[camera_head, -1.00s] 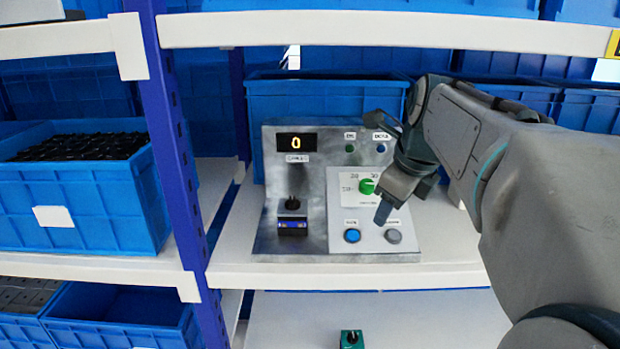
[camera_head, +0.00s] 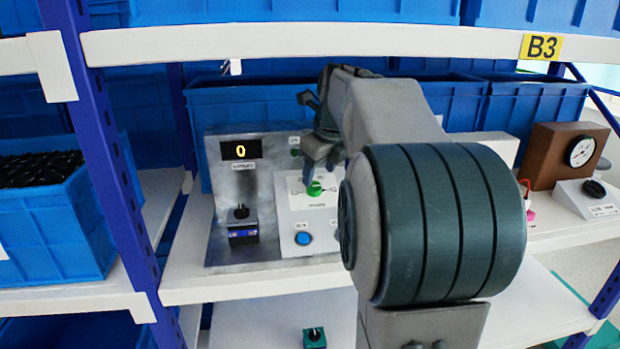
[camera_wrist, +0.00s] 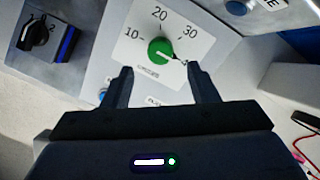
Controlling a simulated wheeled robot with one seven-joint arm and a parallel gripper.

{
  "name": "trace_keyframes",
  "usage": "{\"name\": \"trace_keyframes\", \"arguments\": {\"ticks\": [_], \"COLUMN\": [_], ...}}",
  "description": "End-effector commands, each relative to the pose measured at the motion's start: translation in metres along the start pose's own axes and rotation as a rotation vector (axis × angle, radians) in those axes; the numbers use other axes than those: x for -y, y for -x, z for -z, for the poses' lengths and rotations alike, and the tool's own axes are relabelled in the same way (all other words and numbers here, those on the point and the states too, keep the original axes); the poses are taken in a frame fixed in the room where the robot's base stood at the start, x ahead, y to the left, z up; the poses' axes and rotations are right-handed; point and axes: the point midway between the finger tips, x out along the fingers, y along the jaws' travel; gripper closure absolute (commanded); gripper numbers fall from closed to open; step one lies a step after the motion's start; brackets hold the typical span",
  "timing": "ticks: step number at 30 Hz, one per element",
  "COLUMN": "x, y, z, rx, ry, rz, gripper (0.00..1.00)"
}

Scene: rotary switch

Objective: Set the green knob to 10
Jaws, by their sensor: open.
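The green knob (camera_head: 315,188) sits on a white dial plate on the grey metal panel. In the wrist view the green knob (camera_wrist: 160,51) is close, with 10 at its left, 20 above and 30 at its upper right. My gripper (camera_head: 321,164) is in front of the panel by the knob. In the wrist view my gripper (camera_wrist: 159,72) is open, its fingertips either side of and just below the knob. Contact cannot be told.
The panel display (camera_head: 241,150) reads 0. A black rotary switch (camera_head: 241,212) is at the left, and a blue button (camera_head: 303,239) is below the dial. A brown box with a gauge (camera_head: 568,155) stands at the right. Blue bins (camera_head: 540,106) are behind.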

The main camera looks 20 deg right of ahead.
Motion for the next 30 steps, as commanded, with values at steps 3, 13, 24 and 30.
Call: {"name": "trace_keyframes", "arguments": {"ticks": [3,13,24,30], "x": [0.001,0.001,0.001,0.001], "y": [-0.021,-0.051,-0.051,-0.051], "z": [-0.003,-0.003,-0.003,-0.003], "rx": [-0.003,0.0,0.0,0.0], "ry": [-0.001,-0.001,0.0,0.0], "rz": [-0.002,0.0,0.0,-0.001], "gripper": [0.46,0.46,0.74,0.9]}}
